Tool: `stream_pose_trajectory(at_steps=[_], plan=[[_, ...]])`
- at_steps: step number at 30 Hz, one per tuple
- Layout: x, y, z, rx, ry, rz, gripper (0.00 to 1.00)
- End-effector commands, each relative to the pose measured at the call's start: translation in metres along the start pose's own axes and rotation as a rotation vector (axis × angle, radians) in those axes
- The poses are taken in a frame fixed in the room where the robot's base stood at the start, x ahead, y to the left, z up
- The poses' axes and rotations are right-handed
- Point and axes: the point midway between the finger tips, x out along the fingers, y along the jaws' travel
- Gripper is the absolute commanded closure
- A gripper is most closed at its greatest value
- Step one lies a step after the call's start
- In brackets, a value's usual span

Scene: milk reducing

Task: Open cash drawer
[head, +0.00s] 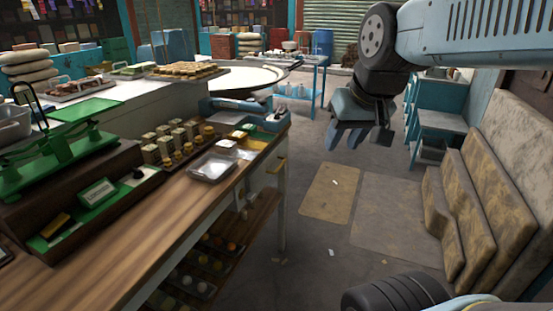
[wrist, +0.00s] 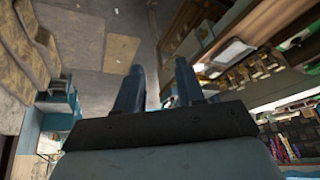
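A pale drawer front (head: 268,174) with a small brass-coloured handle (head: 279,165) sits at the far right end of the wooden counter (head: 130,230), just under its top. The drawer looks shut. My gripper (head: 358,135) hangs in the air to the right of the counter end, apart from the handle. In the wrist view my gripper (wrist: 160,82) has its two fingers spread with nothing between them. The drawer handle cannot be made out in the wrist view.
Shelves with round goods (head: 215,240) are below.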

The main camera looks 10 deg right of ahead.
Motion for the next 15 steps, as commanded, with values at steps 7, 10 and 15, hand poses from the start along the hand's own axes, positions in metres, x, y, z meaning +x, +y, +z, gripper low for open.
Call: stream_pose_trajectory(at_steps=[7,10,15], plan=[[0.022,0.002,-0.065,0.115,-0.084,-0.073,0.62],[0.035,0.003,-0.091,0.164,-0.116,-0.095,0.62],[0.064,0.006,-0.135,0.246,-0.168,-0.119,0.62]])
